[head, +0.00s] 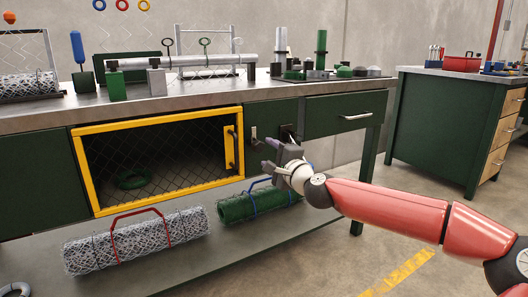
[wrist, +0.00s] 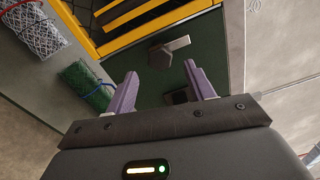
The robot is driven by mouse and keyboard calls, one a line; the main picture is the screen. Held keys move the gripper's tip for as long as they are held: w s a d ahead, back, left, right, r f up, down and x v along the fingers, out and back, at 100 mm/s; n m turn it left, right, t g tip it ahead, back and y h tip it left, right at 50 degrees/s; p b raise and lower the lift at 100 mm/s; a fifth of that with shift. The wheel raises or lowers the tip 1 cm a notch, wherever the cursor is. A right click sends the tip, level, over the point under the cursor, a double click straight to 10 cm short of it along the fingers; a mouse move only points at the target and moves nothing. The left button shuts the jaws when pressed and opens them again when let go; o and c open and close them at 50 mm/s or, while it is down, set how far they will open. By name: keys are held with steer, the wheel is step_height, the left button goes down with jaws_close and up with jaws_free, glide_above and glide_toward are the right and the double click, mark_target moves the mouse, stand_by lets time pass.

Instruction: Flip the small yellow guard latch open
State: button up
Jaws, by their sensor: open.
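The guard door (head: 160,122) has a yellow frame and wire mesh and is closed on the green bench front. A yellow bar handle (head: 229,148) is on its right side. A small latch (head: 254,136) sits on the green panel just right of the frame. It looks grey rather than yellow, and the wrist view shows it as a grey block with a short lever (wrist: 170,48). My gripper (head: 267,154) is just right of and below the latch. Its lilac fingers are apart and empty in the wrist view (wrist: 160,82), with the latch beyond their tips.
A dark block (wrist: 178,97) on the panel is partly behind one finger. Mesh rolls, one silver (head: 135,242) and one green (head: 255,203), lie on the lower shelf. A drawer (head: 345,115) is right of the latch. Tools crowd the bench top; the floor at right is mostly clear.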

steer(key=shift+v, duration=1.65)
